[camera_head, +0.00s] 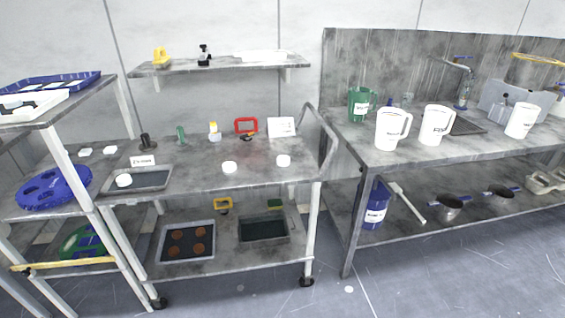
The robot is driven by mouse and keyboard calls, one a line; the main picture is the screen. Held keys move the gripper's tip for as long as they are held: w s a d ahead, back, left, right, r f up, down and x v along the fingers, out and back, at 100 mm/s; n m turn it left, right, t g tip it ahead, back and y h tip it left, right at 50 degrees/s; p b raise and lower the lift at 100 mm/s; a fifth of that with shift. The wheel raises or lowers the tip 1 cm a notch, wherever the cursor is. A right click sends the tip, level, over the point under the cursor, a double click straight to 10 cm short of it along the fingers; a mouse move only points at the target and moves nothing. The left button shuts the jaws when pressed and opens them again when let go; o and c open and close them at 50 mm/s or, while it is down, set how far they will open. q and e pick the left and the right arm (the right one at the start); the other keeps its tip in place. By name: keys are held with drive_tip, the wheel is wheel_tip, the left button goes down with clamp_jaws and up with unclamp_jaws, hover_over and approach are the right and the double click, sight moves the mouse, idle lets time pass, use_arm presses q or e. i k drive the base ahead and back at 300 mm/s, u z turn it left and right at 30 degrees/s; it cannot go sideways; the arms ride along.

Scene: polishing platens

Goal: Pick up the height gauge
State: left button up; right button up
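A small black upright device (204,55) stands on the wall shelf (150,71) at the upper left; it looks like a gauge on a stand. A dark upright piece (147,141) with a wider base stands on the cart top (205,177) at the left. Both are small, and I cannot tell for sure which is the height gauge. Neither of my grippers shows in the head view.
A yellow item (161,56) shares the shelf. The cart top also holds a green piece (181,134), a red frame (246,125), white pucks (230,167) and a tray (155,187). A bench with white pitchers (391,130) stands right. Floor in front is mostly clear.

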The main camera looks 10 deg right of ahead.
sight(204, 58)
drive_tip(key=z, duration=0.7)
drive_tip(key=i, duration=1.6)
drive_tip(key=u, duration=0.1)
